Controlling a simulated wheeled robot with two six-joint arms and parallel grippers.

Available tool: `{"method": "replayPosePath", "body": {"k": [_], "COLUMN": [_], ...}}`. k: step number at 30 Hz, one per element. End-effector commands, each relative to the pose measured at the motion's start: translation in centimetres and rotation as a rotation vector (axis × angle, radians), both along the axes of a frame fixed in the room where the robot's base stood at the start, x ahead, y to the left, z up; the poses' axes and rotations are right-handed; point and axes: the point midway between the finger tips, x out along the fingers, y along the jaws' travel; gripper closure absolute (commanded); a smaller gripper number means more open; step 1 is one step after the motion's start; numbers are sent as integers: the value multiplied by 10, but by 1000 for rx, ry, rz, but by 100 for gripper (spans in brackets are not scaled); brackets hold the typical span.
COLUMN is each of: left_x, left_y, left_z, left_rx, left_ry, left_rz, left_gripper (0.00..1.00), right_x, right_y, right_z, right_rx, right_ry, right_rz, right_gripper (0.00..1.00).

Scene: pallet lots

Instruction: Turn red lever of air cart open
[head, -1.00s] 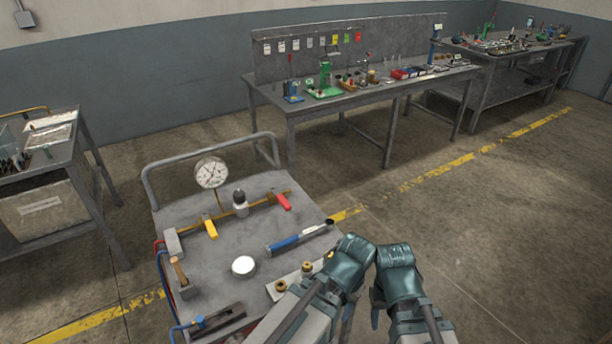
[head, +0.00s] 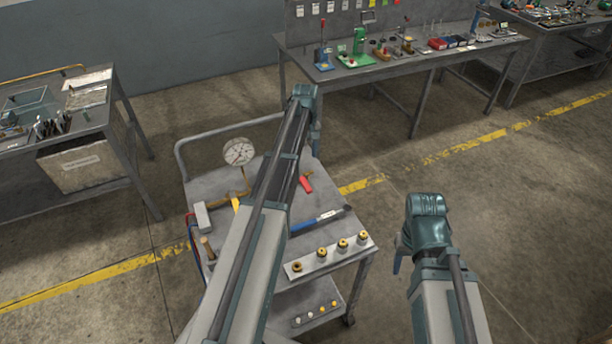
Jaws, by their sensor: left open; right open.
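The air cart (head: 219,187) stands in front of me with a grey top. Its red lever (head: 306,184) lies on the right part of the top, just right of my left arm. A yellow lever (head: 236,203) shows left of that arm, which hides part of the brass pipe between them. My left gripper (head: 316,142) points down above the far right side of the cart, beyond the red lever and apart from it in the picture. It is open and empty. My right gripper (head: 398,262) is open and empty, to the right of the cart over the floor.
A round gauge (head: 238,151) stands on the cart's far left. A blue-handled tool (head: 318,221) and a strip with several brass fittings (head: 327,257) lie nearer. A workbench (head: 400,66) stands behind, another table (head: 85,140) left. The floor right of the cart is clear.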

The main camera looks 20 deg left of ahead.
Motion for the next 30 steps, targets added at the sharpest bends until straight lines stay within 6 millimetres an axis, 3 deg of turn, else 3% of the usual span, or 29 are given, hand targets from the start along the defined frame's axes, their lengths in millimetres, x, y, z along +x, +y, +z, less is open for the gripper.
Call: {"method": "replayPosePath", "body": {"k": [11, 30], "left_x": [0, 0], "left_y": [-1, -1], "left_z": [-15, -102], "left_rx": [0, 0], "left_ry": [0, 0], "left_rz": [-1, -3], "left_gripper": [40, 40], "right_x": [0, 0], "right_y": [0, 0], "right_z": [-15, -102], "right_rx": [0, 0], "right_ry": [0, 0], "right_rz": [-1, -2], "right_gripper": [49, 49]}}
